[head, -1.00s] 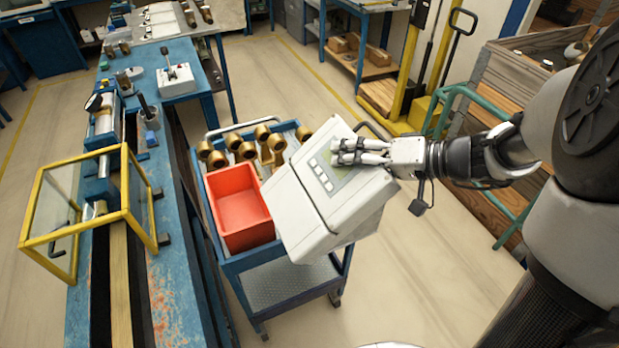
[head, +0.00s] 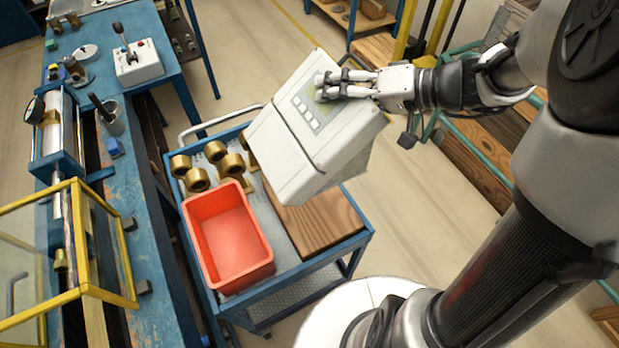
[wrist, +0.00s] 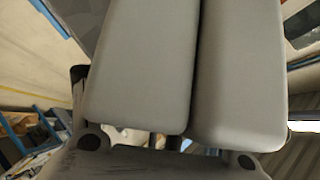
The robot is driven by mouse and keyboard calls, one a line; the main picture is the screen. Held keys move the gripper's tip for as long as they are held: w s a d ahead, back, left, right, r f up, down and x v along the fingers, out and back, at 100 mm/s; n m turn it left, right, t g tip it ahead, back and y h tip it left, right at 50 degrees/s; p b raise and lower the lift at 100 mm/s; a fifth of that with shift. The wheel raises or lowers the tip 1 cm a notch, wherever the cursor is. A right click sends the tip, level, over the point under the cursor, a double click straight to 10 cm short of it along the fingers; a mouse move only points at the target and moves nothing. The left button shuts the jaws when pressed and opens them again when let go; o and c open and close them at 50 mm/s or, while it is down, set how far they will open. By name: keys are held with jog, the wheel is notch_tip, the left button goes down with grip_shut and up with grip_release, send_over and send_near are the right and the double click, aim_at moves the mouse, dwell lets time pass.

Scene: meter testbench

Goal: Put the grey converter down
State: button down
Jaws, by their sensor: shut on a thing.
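The grey converter (head: 311,128) is a pale boxy case with a small keypad and display on its face. It is tilted in the head view, above the right part of the blue cart (head: 285,280). My gripper (head: 345,84) is shut on it at its upper right side, the fingers lying across the display. A wooden board (head: 318,218) lies on the cart's right side, below the converter, which hides its far part. In the wrist view the gripper's two grey fingers (wrist: 190,75) fill the middle, close together, and the converter cannot be made out.
An orange bin (head: 228,236) sits on the cart's near left, with several brass fittings (head: 213,168) behind it. The blue workbench (head: 150,195) with a yellow-framed guard (head: 80,250) runs along the left. The board's visible part is bare.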

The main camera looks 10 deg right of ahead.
jog(key=shift+w+f, duration=0.15)
jog(key=shift+f, duration=0.1)
notch_tip(320, 180, down, 19)
jog(key=b, duration=0.4)
jog(key=shift+f+b, duration=0.2)
jog(key=shift+b, duration=0.15)
jog(key=shift+c, duration=1.4)
grip_release()
jog(key=shift+s, duration=0.2)
jog(key=p+v, duration=0.2)
jog(key=v, duration=1)
